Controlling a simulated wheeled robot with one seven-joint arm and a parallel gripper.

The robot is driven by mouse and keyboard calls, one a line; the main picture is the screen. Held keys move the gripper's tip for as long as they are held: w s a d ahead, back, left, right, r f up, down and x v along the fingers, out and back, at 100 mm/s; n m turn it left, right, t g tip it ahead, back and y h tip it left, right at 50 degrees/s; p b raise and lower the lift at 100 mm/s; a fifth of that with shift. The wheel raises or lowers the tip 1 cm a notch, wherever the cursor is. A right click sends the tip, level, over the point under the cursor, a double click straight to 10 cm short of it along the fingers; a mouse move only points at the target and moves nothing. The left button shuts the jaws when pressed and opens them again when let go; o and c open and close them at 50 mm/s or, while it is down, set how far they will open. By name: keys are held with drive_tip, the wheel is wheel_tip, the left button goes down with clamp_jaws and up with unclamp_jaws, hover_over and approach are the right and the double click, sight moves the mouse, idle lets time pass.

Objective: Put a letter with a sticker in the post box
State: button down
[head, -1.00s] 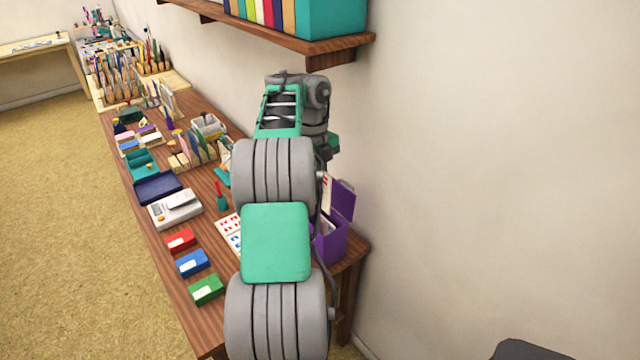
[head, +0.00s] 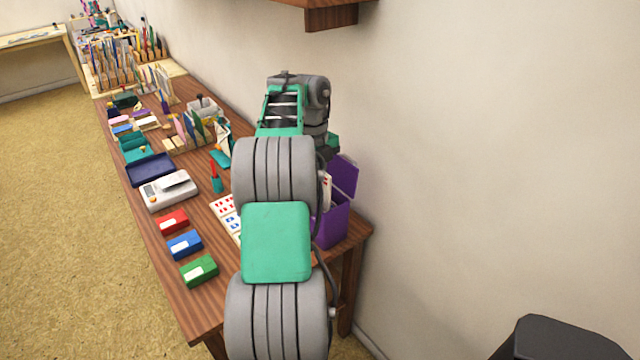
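The purple box (head: 333,228) stands at the right end of the wooden table, against the wall, with its lid (head: 345,178) raised. It is the only box here that looks like a post box. A white piece with red marks (head: 327,192), perhaps the letter, shows upright at the box's opening, partly behind my arm. My gripper (head: 330,153) is above the box and mostly hidden by my arm links. Its fingertips cannot be seen, so I cannot tell whether it holds the white piece. White sheets with red and blue stickers (head: 226,207) lie left of my arm.
Red (head: 172,222), blue (head: 185,245) and green (head: 199,271) pads line the table's front edge. A white scale (head: 168,190), a navy tray (head: 151,169) and upright card racks stand farther back. A wooden shelf (head: 330,16) juts from the wall. A dark object (head: 545,338) is at lower right.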

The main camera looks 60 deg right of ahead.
drive_tip(key=c, duration=1.5)
unclamp_jaws()
drive_tip(key=shift+c, duration=0.2)
wheel_tip(320, 180, up, 6)
drive_tip(key=p, duration=0.6)
drive_tip(key=shift+r, duration=0.15)
